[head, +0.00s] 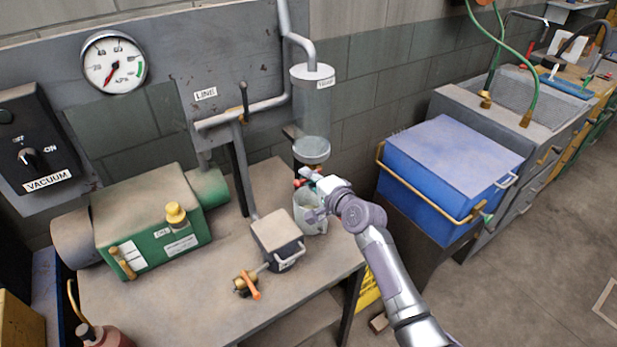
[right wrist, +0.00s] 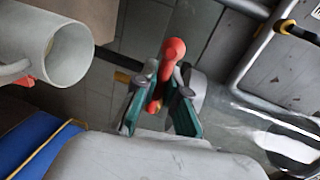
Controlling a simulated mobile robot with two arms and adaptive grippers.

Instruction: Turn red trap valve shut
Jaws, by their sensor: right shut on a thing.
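The red trap valve handle (head: 301,182) is below the clear cylinder labelled TRAP (head: 311,115) in the head view, partly hidden by my right gripper (head: 313,182). In the right wrist view the red handle (right wrist: 170,58) stands between the two green-padded fingers of my right gripper (right wrist: 158,112). The fingers are shut on it. How far the valve is turned cannot be told. My left gripper is not in view.
A pale bucket (head: 309,214) stands on the bench right under the valve. A grey box (head: 277,236) with an orange-handled valve (head: 250,287), a green pump (head: 152,222) and a blue chest (head: 450,160) are close by. A pressure gauge (head: 114,62) hangs on the wall.

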